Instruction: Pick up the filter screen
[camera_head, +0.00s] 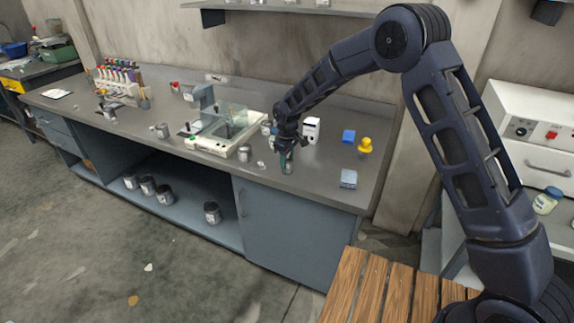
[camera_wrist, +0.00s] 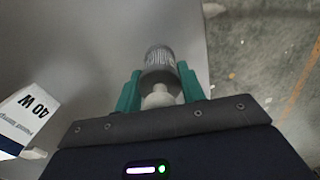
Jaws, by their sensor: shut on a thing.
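My gripper (camera_head: 286,160) is over the front edge area of the grey bench in the head view. In the wrist view its two teal fingers (camera_wrist: 160,76) stand on either side of a grey cylinder (camera_wrist: 159,56) with a ribbed or mesh-like side and a pale rounded knob towards me. The fingers are shut on it. I take this cylinder for the filter screen, though no label can be read. In the head view the held piece is mostly hidden by the fingers. I cannot tell whether it is clear of the bench.
A white box (camera_head: 311,130) marked "40 W" in the wrist view (camera_wrist: 29,115) stands close by. A balance (camera_head: 225,130) and small tins (camera_head: 244,152) are to the left. A blue block (camera_head: 348,136), yellow object (camera_head: 365,146) and grey-blue block (camera_head: 348,178) are to the right.

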